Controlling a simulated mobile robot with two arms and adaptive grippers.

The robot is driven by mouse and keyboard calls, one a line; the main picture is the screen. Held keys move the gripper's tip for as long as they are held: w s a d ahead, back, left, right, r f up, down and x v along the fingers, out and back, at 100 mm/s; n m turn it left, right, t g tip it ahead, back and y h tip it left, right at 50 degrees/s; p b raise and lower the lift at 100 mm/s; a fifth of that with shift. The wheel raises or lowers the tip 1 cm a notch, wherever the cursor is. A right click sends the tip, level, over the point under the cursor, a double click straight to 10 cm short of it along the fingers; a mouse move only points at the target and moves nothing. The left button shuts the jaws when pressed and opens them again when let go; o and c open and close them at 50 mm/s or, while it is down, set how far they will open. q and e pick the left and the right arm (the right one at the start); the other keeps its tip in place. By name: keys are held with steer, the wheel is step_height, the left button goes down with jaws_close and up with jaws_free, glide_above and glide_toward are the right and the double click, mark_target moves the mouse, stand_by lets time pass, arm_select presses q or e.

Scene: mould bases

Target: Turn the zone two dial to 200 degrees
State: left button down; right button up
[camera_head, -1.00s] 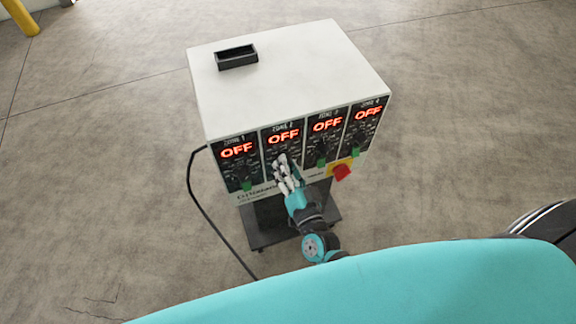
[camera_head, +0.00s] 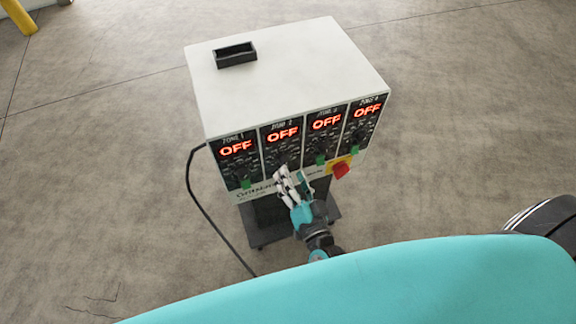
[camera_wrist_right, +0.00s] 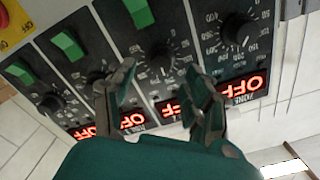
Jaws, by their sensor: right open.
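The zone two panel (camera_head: 282,146) is second from the left on the controller's front. Its red display reads OFF. Its black dial (camera_wrist_right: 160,58) has white scale marks and shows between my fingers in the right wrist view, where the panels appear upside down. I cannot read the dial's setting. Its green switch (camera_wrist_right: 138,12) is beside the dial. My right gripper (camera_head: 290,171) is open and empty, in front of the lower part of the zone two panel; it also shows in the right wrist view (camera_wrist_right: 161,68). Contact with the dial is not visible. My left gripper is out of view.
The white controller box (camera_head: 285,75) stands on a dark base (camera_head: 262,236). The zone one dial (camera_wrist_right: 238,28) and zone three dial (camera_wrist_right: 97,80) are close on either side. A red knob (camera_head: 341,170) is at lower right. A black cable (camera_head: 204,215) runs at left.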

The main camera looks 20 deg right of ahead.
steer(key=s, duration=0.8)
steer(key=shift+d, duration=0.1)
steer(key=s+f+n+g+y, duration=0.1)
steer(key=s+f+n+g, duration=0.25)
steer(key=f, duration=0.95)
steer(key=s+f+n+g+y, duration=0.1)
steer(key=s+f+n+g, duration=0.3)
steer(key=f, duration=0.9)
steer(key=s+d+f+n+g+h, duration=0.1)
steer(key=s+d+f+g, duration=0.3)
steer(key=s+f, duration=0.3)
steer(key=s+d+f+n+g+h, duration=0.1)
steer(key=s+d+f+g, duration=0.4)
steer(key=s, duration=0.6)
step_height(320, 180, down, 3)
steer(key=shift+s+d+r+h+p, duration=0.1)
steer(key=shift+s+d+h+p, duration=0.2)
steer(key=shift+d, duration=0.15)
steer(key=shift+g, duration=0.25)
